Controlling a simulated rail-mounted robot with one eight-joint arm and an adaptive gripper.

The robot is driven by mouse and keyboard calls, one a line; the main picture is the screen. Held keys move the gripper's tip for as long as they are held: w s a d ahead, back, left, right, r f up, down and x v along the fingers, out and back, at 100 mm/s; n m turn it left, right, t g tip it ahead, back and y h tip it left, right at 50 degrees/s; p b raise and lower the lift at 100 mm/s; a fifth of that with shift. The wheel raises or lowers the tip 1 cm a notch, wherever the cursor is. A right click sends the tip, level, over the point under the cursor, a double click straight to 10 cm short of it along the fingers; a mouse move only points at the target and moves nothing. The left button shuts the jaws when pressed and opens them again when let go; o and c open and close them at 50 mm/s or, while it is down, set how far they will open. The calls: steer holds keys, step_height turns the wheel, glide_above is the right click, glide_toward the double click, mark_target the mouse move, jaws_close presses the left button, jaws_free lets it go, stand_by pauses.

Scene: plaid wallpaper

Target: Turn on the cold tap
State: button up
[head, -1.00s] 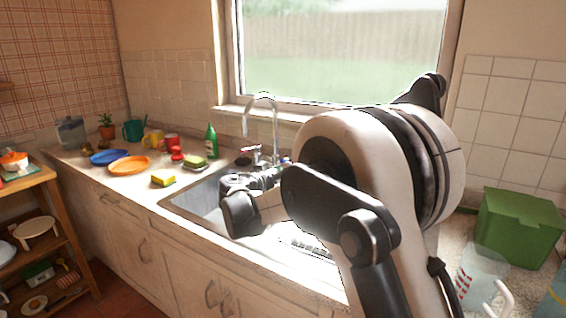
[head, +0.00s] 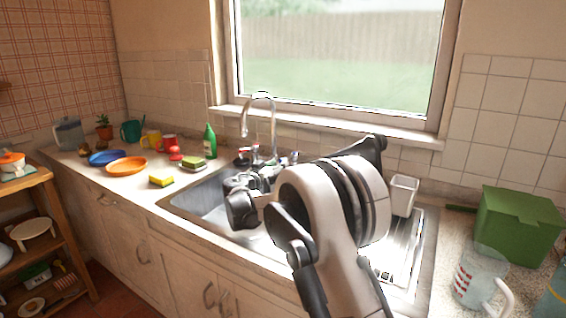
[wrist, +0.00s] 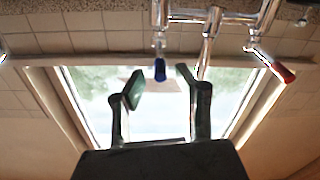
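The curved metal faucet (head: 272,125) stands behind the sink (head: 195,200), under the window. Its red-handled tap (head: 244,149) is on the left in the head view. The blue-handled cold tap (head: 293,157) is on the right, near my arm. In the wrist view, which looks upside down, the blue handle (wrist: 160,70) appears between the tips of my open gripper (wrist: 160,80), with space on both sides. The gap in depth is hard to judge. The red handle (wrist: 284,72) is farther right there. In the head view my arm partly hides the gripper.
A green bottle (head: 210,141), sponges (head: 162,180), mugs (head: 168,141) and plates (head: 126,166) sit left of the sink. A white container (head: 403,194) stands right of my arm. A green box (head: 519,226) and clear pitcher (head: 478,276) occupy the right counter.

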steer(key=shift+x, duration=2)
jaws_close()
